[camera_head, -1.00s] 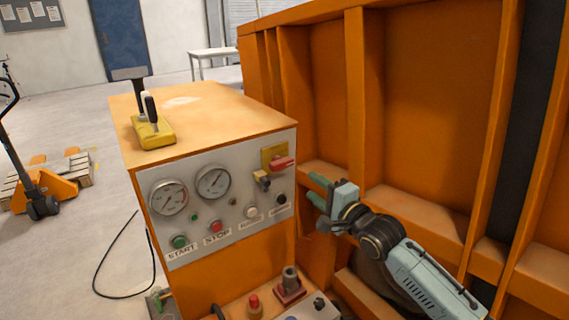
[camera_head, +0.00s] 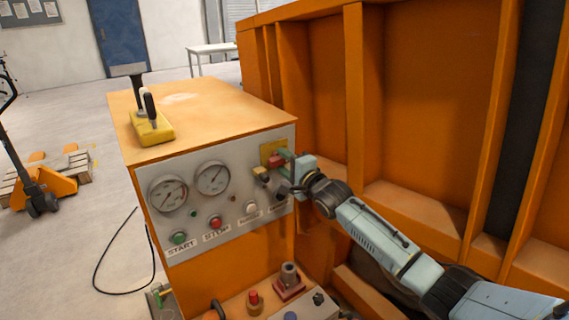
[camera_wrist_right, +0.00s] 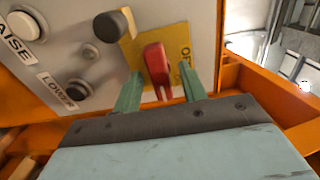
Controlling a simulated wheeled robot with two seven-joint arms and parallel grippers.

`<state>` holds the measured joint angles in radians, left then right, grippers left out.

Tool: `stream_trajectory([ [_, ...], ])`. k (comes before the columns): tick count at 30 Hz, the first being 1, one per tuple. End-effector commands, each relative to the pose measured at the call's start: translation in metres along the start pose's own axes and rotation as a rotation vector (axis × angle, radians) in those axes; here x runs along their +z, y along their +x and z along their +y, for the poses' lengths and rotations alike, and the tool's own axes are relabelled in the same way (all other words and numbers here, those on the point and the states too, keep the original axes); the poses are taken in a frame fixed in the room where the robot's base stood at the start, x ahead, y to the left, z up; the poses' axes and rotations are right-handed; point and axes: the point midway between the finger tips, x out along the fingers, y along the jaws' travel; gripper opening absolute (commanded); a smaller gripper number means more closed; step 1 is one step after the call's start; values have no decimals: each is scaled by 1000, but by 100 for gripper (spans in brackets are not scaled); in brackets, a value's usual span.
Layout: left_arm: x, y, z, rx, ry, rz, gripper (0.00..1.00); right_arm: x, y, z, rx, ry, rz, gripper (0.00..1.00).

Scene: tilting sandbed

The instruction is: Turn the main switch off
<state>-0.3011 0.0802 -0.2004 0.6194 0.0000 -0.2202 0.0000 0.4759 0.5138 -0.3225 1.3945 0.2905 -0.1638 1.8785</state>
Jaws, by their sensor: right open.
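The main switch is a red handle (camera_head: 276,160) on a yellow plate at the upper right of the grey control panel (camera_head: 205,230). In the right wrist view the red handle (camera_wrist_right: 157,64) stands on the yellow plate (camera_wrist_right: 178,40), with partly visible lettering beside it. My right gripper (camera_head: 283,164) is at the panel's right edge. In the wrist view its two green fingers (camera_wrist_right: 160,92) are apart, one on each side of the handle's lower end. I cannot tell whether they touch it. My left gripper is not in view.
A dark knob (camera_wrist_right: 114,25) sticks out close to the switch, with a black LOWER button (camera_wrist_right: 79,90) and a white RAISE button (camera_wrist_right: 27,24) nearby. A yellow lever unit (camera_head: 152,130) stands on the cabinet top. The orange ribbed wall (camera_head: 430,100) rises close at the right.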

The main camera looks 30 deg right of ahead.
Motion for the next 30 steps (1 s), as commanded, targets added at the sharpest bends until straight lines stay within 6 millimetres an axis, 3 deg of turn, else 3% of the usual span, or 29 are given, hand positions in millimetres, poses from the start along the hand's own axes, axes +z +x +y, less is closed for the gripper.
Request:
stream_trajectory([
  [8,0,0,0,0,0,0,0,0,2,0,0,0,0,42],
  [18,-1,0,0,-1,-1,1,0,0,1,0,0,0,0,0],
  [30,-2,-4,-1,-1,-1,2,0,0,1,-1,0,-67,0,0],
])
